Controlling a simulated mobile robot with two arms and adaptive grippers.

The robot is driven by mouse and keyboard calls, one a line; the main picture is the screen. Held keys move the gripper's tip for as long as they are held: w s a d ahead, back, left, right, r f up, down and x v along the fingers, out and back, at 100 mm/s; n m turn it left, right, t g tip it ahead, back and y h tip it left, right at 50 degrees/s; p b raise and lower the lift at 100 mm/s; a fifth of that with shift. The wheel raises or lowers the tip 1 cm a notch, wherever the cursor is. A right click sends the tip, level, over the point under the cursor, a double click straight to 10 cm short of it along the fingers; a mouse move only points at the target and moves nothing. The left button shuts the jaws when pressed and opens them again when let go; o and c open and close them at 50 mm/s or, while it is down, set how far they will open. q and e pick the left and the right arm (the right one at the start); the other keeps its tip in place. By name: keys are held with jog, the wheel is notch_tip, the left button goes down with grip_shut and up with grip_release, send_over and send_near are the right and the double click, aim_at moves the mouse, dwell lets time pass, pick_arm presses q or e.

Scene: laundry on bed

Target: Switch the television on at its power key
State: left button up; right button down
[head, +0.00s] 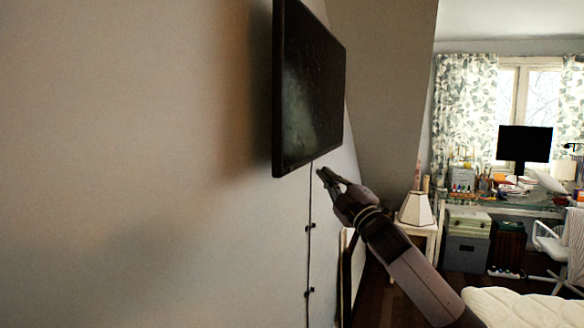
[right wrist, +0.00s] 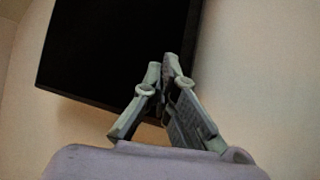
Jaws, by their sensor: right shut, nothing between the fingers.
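The television (head: 310,95) is a black flat screen mounted on the wall, seen at a steep angle in the head view. Its screen is dark. My right gripper (head: 321,172) is shut and empty, with its fingertips just below the television's lower edge. In the right wrist view the television (right wrist: 115,50) fills the upper middle, and the shut fingertips (right wrist: 162,66) overlap its lower part in the picture. I cannot tell whether they touch it. No power key can be made out in either view. My left gripper is not in view.
A dark cable (head: 309,240) runs down the wall below the television. A small table with a lamp (head: 416,208) stands beyond my arm. The bed (head: 525,307) is at the lower right. A desk with a black monitor (head: 524,144) stands by the window.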

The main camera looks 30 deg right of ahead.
jog(key=shift+w+a+p, duration=0.45)
jog(key=shift+w+a, duration=1.2)
jog(key=shift+w, duration=0.25)
jog(key=shift+w, duration=0.1)
jog(key=shift+w+a, duration=0.25)
jog(key=shift+w+a, duration=0.25)
dwell(0.9)
jog(key=shift+s+d, duration=0.5)
jog(key=shift+s, duration=0.15)
jog(key=shift+s+d, duration=1.65)
jog(key=shift+s, duration=0.25)
dwell(0.3)
